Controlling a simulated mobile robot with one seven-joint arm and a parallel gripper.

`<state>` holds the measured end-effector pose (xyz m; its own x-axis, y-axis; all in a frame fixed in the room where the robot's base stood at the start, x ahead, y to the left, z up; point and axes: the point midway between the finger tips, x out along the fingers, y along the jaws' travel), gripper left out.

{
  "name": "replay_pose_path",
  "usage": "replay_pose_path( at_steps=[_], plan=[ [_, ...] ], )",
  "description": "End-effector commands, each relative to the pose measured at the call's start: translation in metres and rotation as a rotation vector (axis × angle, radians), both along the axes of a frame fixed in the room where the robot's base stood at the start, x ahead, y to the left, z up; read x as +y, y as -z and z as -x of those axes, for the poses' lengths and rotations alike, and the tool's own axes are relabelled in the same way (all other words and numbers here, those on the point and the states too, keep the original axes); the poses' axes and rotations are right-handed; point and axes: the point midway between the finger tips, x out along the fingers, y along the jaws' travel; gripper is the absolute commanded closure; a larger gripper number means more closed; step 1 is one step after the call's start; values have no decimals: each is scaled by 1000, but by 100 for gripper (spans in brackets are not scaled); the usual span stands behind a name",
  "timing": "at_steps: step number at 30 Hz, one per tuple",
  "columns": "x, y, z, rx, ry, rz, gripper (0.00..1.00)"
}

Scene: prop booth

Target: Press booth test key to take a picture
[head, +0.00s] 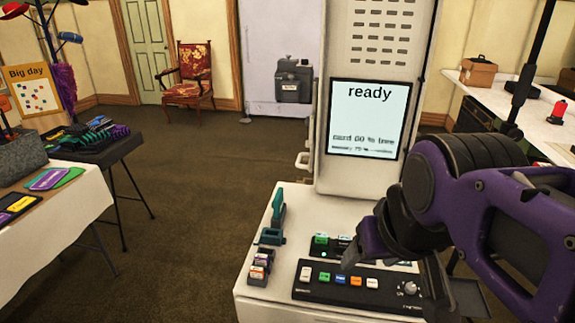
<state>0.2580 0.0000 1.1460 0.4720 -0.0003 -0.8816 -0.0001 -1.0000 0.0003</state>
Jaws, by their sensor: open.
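A black key panel (390,293) lies on the white booth counter (262,303). It carries a row of small keys: white (306,273), green (325,276), blue (340,279), orange (356,281) and another white (372,283), with a knob at the right. Their labels are too small to read, so I cannot tell which is the test key. The booth screen (368,110) behind reads "ready", with blurred card and memory lines below. My gripper (349,259) is open, its visible fingertip just above and behind the blue and orange keys. Whether it touches anything is unclear. My arm hides the counter's right side.
A teal stapler-like tool (274,222) and a stack of small blocks (260,266) stand on the counter's left. A dark box with green keys (321,241) sits behind the panel. A prop table (75,225) stands left; open carpet (210,170) lies between.

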Motion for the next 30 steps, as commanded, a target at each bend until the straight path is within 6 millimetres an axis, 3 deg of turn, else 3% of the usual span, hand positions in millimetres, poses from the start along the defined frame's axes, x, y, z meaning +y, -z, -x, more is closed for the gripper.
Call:
replay_pose_path(
  at_steps=[1, 12, 30],
  plan=[
    [0, 0, 0, 0, 0, 0, 36],
    [0, 0, 0, 0, 0, 0, 100],
    [0, 0, 0, 0, 0, 0, 100]
  ],
)
